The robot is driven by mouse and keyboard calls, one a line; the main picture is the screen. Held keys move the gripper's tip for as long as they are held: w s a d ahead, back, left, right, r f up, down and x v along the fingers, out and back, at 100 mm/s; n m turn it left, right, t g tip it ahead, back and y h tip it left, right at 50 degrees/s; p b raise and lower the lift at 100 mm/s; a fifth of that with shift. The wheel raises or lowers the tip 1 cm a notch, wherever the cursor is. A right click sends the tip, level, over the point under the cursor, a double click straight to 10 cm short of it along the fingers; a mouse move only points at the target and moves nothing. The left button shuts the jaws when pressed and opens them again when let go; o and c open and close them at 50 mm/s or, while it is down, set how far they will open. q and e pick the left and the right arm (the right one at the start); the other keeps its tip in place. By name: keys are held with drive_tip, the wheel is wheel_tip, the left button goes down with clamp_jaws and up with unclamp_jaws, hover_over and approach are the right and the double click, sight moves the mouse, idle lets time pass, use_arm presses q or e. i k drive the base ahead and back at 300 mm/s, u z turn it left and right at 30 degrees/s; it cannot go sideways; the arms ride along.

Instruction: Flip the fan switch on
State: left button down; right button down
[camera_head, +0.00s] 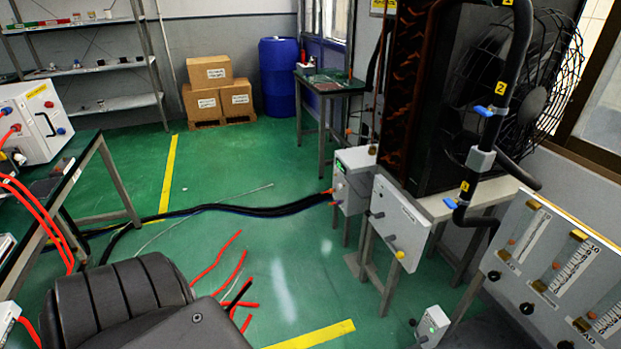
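A large black fan (535,75) with a wire cage stands at the upper right, beside a dark radiator-like unit (408,85). Which control is the fan switch cannot be told for sure. A grey control box (400,215) with dark knobs and a yellow button sits in front of the fan stand. A second grey box (352,178) with a small green light is just left of it. A small pale box (432,325) with a green light and dark knobs is low at the bottom right. Neither of my grippers is in view.
A panel with gauges (555,265) fills the lower right. Red cables (228,262) and a thick black cable (255,211) lie on the green floor. Boxes (208,72) and a blue barrel (280,75) stand behind.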

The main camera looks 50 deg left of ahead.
sight(367, 213)
drive_tip(key=u, duration=0.45)
drive_tip(key=k, duration=1.35)
drive_tip(key=u, duration=0.2)
drive_tip(key=i, duration=1.85)
drive_tip(key=z, duration=0.9)
